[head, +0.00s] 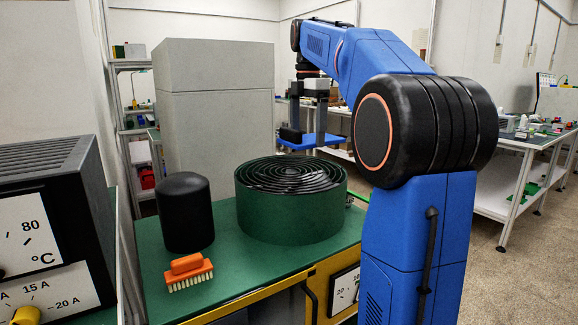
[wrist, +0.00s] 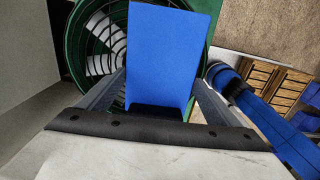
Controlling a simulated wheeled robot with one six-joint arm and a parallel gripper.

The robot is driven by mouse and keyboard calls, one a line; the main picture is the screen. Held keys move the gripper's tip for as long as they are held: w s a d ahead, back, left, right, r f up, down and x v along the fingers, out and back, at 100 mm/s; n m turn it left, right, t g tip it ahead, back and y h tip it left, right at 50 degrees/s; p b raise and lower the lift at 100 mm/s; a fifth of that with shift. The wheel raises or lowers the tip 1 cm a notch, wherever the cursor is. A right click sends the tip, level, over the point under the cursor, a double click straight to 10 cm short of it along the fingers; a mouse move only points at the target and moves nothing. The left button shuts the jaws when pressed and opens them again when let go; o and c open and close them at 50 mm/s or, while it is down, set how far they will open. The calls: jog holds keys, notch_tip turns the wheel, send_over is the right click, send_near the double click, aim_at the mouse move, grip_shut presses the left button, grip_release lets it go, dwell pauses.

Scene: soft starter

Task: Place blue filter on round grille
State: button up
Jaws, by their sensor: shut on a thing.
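The blue filter (head: 310,141) is a flat blue slab held level by my gripper (head: 305,128) in the head view. It fills the middle of the wrist view (wrist: 172,50), between the two fingers of my gripper (wrist: 160,95). The round grille (head: 292,175) is a set of black concentric rings on top of a green drum (head: 290,213). The filter is above and apart from the grille, toward its far side in the head view. In the wrist view the grille (wrist: 98,35) shows left of the filter, which hides part of it.
On the green bench top (head: 232,265) stand a black cylinder (head: 186,212) and an orange brush (head: 188,272), left of the drum. A grey cabinet (head: 215,120) stands behind. A dark meter box (head: 45,220) is at the left.

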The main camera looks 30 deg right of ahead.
aim_at(306, 175)
notch_tip(306, 175, down, 9)
jog(key=shift+f, duration=0.15)
dwell(0.4)
jog(key=shift+f, duration=0.1)
jog(key=o, duration=1)
notch_tip(306, 175, up, 12)
jog(key=shift+r, duration=0.1)
jog(key=shift+s, duration=0.15)
